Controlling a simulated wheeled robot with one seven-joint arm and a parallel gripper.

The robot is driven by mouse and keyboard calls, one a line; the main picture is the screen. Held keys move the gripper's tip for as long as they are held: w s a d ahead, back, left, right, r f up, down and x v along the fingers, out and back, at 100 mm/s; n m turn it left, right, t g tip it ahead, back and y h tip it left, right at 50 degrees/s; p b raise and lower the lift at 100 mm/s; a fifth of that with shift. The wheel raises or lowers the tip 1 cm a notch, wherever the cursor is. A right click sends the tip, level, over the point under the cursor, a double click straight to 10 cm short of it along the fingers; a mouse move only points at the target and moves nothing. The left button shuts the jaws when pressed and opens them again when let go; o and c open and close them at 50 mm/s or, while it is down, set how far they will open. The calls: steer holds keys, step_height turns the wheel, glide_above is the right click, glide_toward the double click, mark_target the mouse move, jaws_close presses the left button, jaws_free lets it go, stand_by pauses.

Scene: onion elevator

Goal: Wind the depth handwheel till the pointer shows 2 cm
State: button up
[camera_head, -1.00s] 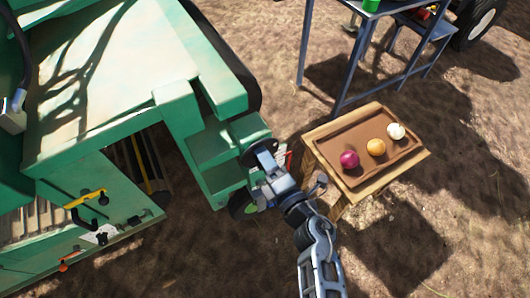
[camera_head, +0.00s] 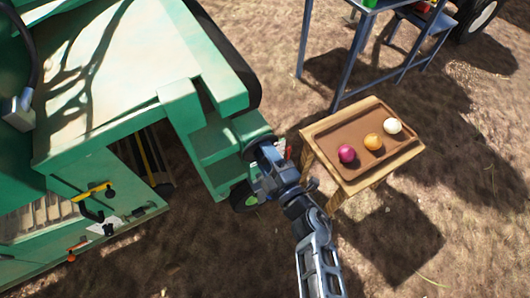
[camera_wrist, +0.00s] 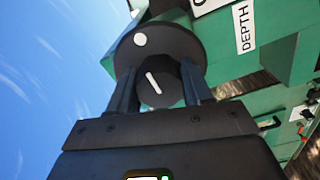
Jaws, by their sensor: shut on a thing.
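The depth handwheel (camera_wrist: 158,45) is a black disc with a white dot near its rim. It also shows at the machine's corner in the head view (camera_head: 256,145). A round black hub (camera_wrist: 158,85) with a white line stands out from its face. My gripper (camera_wrist: 160,76) is shut on this hub, one finger at each side; in the head view it reaches the wheel from below (camera_head: 266,165). A white label reading DEPTH (camera_wrist: 243,27) is on the green panel at the right. I cannot make out the pointer or its scale.
The green machine (camera_head: 90,90) fills the left. A wooden stand with a brown tray (camera_head: 345,127) and three onions, magenta, orange and white, is close right of my arm. A blue-framed table (camera_head: 350,60) stands behind. Bare ground lies at the lower right.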

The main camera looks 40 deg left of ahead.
steer(key=shift+w+d, duration=0.15)
steer(key=shift+w, duration=0.1)
steer(key=o, duration=1)
steer(key=shift+s, duration=0.15)
steer(key=shift+o, duration=0.2)
steer(key=p+v, duration=0.2)
steer(key=v, duration=0.5)
steer(key=shift+s+d, duration=0.15)
steer(key=shift+d, duration=0.15)
steer(key=s+d+r+m+t+h+p, duration=0.1)
steer(key=s+d+r+m+t+h, duration=0.3)
steer(key=d, duration=0.3)
steer(key=s+d+r+m+t+h, duration=0.2)
steer(key=s+d+m, duration=0.2)
steer(key=d+m, duration=0.35)
steer(key=s+d+r+m+t+h+p, duration=0.1)
steer(key=s+d+r+m+t+h, duration=0.2)
steer(key=s+d+m, duration=0.35)
steer(key=s+d+r+m+h+p, duration=0.1)
steer(key=s+d+r+m+h, duration=0.2)
steer(key=s+d+r+m, duration=0.2)
steer(key=s+d+r+m+g+h+p, duration=0.1)
steer(key=s+d+r+m+h, duration=0.3)
steer(key=d+r, duration=0.6)
step_height(320, 180, up, 3)
steer(key=shift+s+d+f+m+h, duration=0.15)
steer(key=shift+s+m+h, duration=0.15)
steer(key=shift+s+m, duration=0.65)
